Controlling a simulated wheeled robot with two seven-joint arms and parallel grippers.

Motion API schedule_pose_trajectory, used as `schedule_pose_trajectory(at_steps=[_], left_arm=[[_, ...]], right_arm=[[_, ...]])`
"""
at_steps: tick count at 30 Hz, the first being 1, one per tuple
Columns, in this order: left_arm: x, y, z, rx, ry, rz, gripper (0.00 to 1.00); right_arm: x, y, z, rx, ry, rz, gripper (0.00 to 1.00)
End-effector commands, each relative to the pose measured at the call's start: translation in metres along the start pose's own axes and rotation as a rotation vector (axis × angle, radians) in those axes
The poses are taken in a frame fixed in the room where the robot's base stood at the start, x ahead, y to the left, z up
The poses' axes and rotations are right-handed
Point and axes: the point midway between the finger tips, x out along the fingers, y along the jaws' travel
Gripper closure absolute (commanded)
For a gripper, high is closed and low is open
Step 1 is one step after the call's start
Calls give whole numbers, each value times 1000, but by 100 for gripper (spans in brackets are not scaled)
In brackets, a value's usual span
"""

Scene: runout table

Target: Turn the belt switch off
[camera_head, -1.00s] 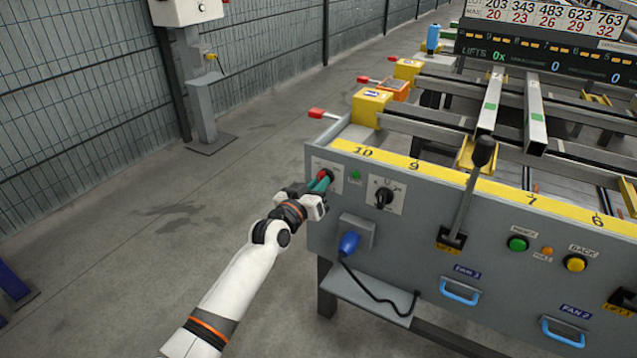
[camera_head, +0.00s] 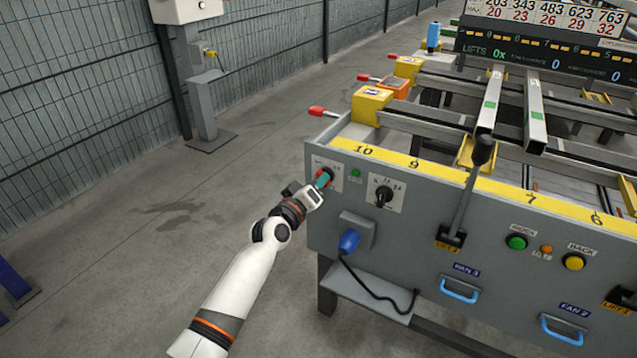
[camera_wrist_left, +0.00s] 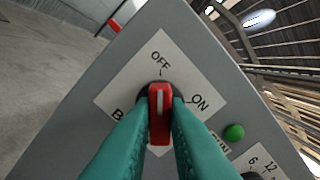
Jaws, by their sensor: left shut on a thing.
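The belt switch is a red knob (camera_wrist_left: 160,115) with a white line, on a white plate (camera_wrist_left: 118,100) at the left end of the grey panel. In the left wrist view the plate sits tilted, with OFF above the knob and ON to its right. The knob's white line points up at the OFF mark. My left gripper (camera_head: 324,179) is shut on the knob, its teal fingers on both sides of it. In the head view the gripper mostly hides the knob. My right gripper is not in view.
A green lamp (camera_head: 355,173) and a black rotary selector (camera_head: 384,196) are just right of the switch. A blue plug (camera_head: 349,241) sticks out below, with a hanging cable. A tall black-knobbed lever (camera_head: 468,190) stands further right.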

Motion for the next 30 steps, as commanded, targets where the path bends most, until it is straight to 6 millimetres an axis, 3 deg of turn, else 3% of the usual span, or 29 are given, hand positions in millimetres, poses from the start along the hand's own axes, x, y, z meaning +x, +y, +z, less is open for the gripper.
schedule_pose_trajectory(at_steps=[10,11,15,25,30], left_arm=[[0,1,-2,-8,3,2,100],[0,1,-2,-8,3,2,83],[0,1,-1,-6,2,1,65],[-4,0,0,-4,1,1,65],[-28,-1,2,-5,1,2,65]], right_arm=[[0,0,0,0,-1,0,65],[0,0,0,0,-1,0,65],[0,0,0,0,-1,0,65],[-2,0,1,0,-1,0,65],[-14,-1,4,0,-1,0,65]])
